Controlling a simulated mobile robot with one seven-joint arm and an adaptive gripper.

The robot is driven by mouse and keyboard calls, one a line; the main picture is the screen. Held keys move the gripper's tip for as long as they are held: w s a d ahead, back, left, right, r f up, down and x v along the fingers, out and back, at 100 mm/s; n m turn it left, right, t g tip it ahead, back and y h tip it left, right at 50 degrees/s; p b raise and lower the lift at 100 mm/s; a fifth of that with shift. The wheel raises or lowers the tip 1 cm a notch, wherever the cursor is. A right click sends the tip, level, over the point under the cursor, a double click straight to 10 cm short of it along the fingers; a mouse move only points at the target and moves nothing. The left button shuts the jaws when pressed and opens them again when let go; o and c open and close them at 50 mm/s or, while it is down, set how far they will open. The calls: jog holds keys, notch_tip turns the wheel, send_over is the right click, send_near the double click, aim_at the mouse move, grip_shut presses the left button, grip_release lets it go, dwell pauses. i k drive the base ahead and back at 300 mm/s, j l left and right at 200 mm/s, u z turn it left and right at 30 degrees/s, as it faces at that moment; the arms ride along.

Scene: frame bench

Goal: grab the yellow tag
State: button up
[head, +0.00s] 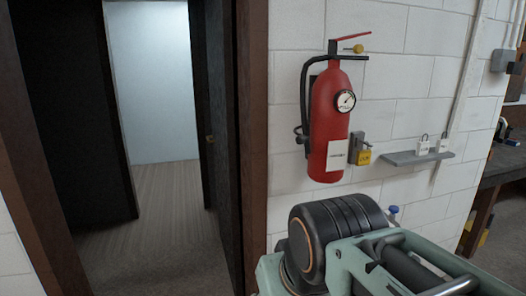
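A small yellow tag (358,48) shows at the top of a red fire extinguisher (329,125), just right of its valve and below the raised red handle. It is too small to tell how it is attached. A second yellow item, shaped like a padlock (364,157), hangs from a grey wall bracket right of the extinguisher's lower body. Part of my arm fills the bottom right of the head view, below the extinguisher. My gripper's fingers do not show.
The extinguisher hangs on a white block wall (405,60). A grey shelf (418,158) holds two pale padlocks. A workbench (492,175) stands at the far right. An open doorway (160,110) with a dark brown frame (252,130) is on the left.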

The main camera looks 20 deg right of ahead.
aim_at(363, 156)
jog(key=i+l+u, duration=0.1)
jog(key=l, duration=0.25)
jog(key=i+l, duration=0.2)
jog(key=l, duration=0.2)
jog(key=i+l+u, duration=0.15)
jog(key=l, duration=0.2)
jog(key=i+l, duration=0.1)
jog(key=l, duration=0.3)
jog(key=j+u, duration=0.05)
